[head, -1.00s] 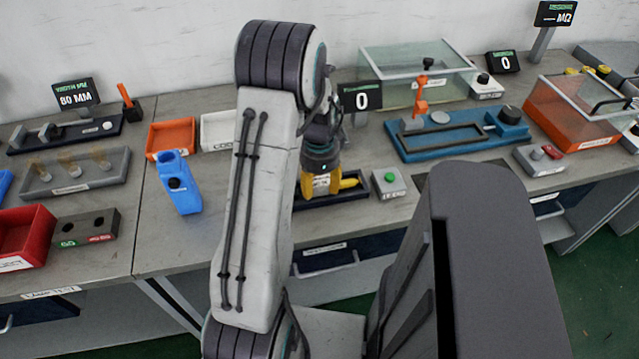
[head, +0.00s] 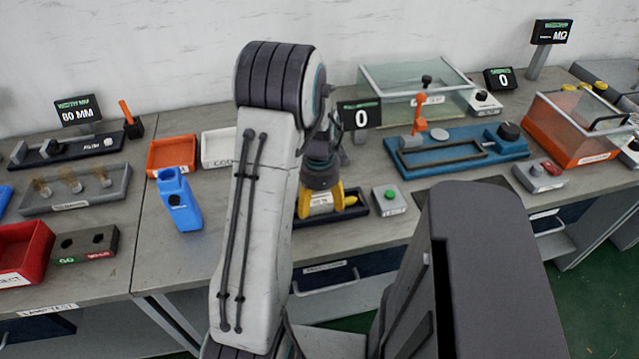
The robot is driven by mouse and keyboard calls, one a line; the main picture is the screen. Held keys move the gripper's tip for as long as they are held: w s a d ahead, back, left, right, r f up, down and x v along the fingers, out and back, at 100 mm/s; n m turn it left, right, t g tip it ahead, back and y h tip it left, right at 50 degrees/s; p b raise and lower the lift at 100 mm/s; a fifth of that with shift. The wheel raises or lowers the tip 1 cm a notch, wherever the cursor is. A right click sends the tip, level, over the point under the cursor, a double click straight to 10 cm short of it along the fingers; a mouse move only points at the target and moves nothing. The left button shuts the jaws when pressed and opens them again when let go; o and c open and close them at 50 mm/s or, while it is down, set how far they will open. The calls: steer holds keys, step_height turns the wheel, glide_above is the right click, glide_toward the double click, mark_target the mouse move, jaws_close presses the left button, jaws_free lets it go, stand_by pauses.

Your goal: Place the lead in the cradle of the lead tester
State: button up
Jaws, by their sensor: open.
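My gripper (head: 322,203), yellow with a white label, hangs below my wrist, partly behind my arm. It is open, over or at a shallow dark tray (head: 358,211); its fingertips are not clear. No lead can be made out, and I cannot tell whether one lies in the tray under the gripper. I cannot tell for sure which fixture is the lead tester. A blue fixture (head: 509,152) with an upright orange clamp and a long dark frame stands right of the gripper. A display reading 0 (head: 360,116) stands behind the tray.
A green-button box (head: 389,201) sits right of the tray. A blue bottle-like object (head: 179,200), an orange bin (head: 172,155) and a white bin (head: 218,148) stand to the left. A clear-walled tank (head: 415,88) and an orange tank (head: 570,128) are behind and right.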

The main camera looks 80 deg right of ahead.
mark_target(320, 202)
step_height(320, 202, up, 8)
steer(key=shift+r, duration=1.85)
steer(key=w+a+f+n+y, duration=0.1)
steer(key=a+f+n, duration=0.2)
steer(key=a+n, duration=0.65)
steer(key=w+a+r+n+t, duration=0.1)
steer(key=w+a+r+n, duration=0.2)
steer(key=w+a+n, duration=0.3)
steer(key=w+a+r+n+t, duration=0.1)
steer(key=w+a+r+n, duration=0.2)
steer(key=w+a+n, duration=0.4)
steer(key=w+a+r+n+t+h, duration=0.1)
steer(key=w+a+r+n, duration=0.3)
steer(key=a, duration=1.3)
steer(key=shift+w+n+t+p, duration=0.35)
steer(key=shift+w+n, duration=1.2)
steer(key=shift+n, duration=0.9)
